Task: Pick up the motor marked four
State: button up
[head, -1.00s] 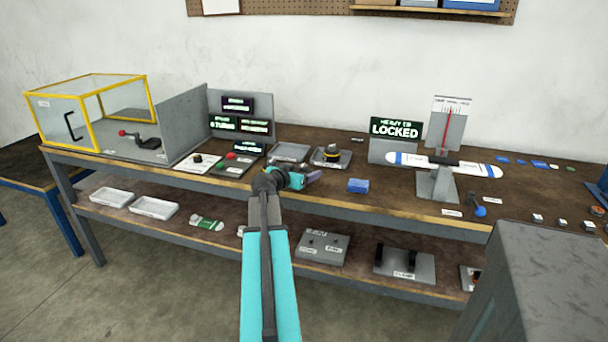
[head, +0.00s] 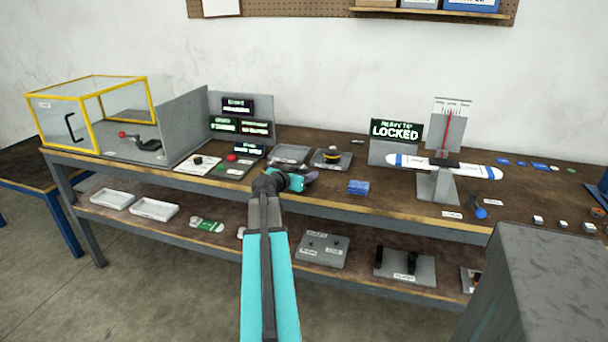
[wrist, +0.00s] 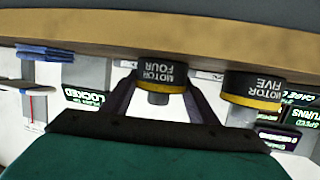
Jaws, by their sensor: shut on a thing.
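In the wrist view, which is upside down, the motor marked four (wrist: 160,76) is a short dark cylinder with a yellow band and white lettering. My gripper (wrist: 161,88) has one finger on each side of it and is shut on it. The motor marked five (wrist: 252,90) is a like cylinder to its right in that view, apart from the fingers. In the head view my gripper (head: 309,177) is low over the front of the bench; the held motor cannot be made out there.
A dark, yellow-banded part (head: 332,153) sits on a grey plate behind my gripper. A white rotor stand (head: 438,187) and a LOCKED sign (head: 396,129) stand farther right. A yellow-framed clear box (head: 90,110) is at left.

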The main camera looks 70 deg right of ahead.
aim_at(303, 167)
jog(key=shift+r, duration=0.15)
jog(key=shift+r, duration=1.7)
jog(key=s+a+r+b, duration=0.1)
jog(key=s+a+b, duration=0.2)
jog(key=a+b, duration=1.1)
jog(key=shift+s+a+r+b, duration=0.15)
jog(key=shift+s+a+b, duration=0.25)
jog(key=shift+a, duration=0.15)
jog(key=shift+a+r, duration=0.1)
jog(key=shift+a, duration=0.05)
